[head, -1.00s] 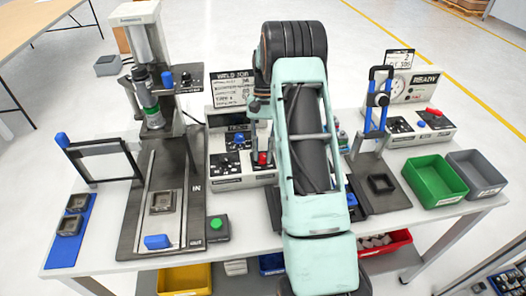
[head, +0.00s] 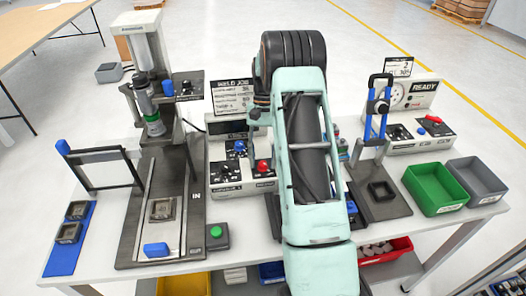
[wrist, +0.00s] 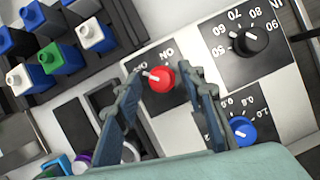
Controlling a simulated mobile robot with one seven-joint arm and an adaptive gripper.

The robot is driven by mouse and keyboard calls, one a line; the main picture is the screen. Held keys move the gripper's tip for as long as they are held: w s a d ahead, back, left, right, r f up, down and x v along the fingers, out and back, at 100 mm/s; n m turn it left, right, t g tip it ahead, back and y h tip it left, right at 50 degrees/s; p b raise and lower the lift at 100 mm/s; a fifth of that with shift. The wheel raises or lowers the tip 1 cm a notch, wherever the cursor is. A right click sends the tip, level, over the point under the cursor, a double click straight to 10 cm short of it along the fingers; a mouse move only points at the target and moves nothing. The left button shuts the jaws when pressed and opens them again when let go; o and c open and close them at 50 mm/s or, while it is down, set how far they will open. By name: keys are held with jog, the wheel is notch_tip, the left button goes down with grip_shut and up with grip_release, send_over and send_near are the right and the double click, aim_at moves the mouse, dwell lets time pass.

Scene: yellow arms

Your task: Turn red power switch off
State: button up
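The pointer is aimed left, toward my left finger. My gripper (wrist: 164,86) is open, with one dark finger on each side of the knob and a small gap at the right. Whether the left finger touches the pointer I cannot tell. In the head view a red knob (head: 263,166) shows on the grey control box, left of my arm, which hides part of the box.
A black dial (wrist: 251,41) and a blue dial (wrist: 241,129) sit right of the red knob. Several coloured blocks (wrist: 62,50) stand at upper left. Another red switch (head: 433,119) is on the READY box. A press (head: 150,90) stands left of my arm.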

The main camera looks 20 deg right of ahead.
jog(key=v, duration=1.2)
jog(key=shift+f, duration=0.1)
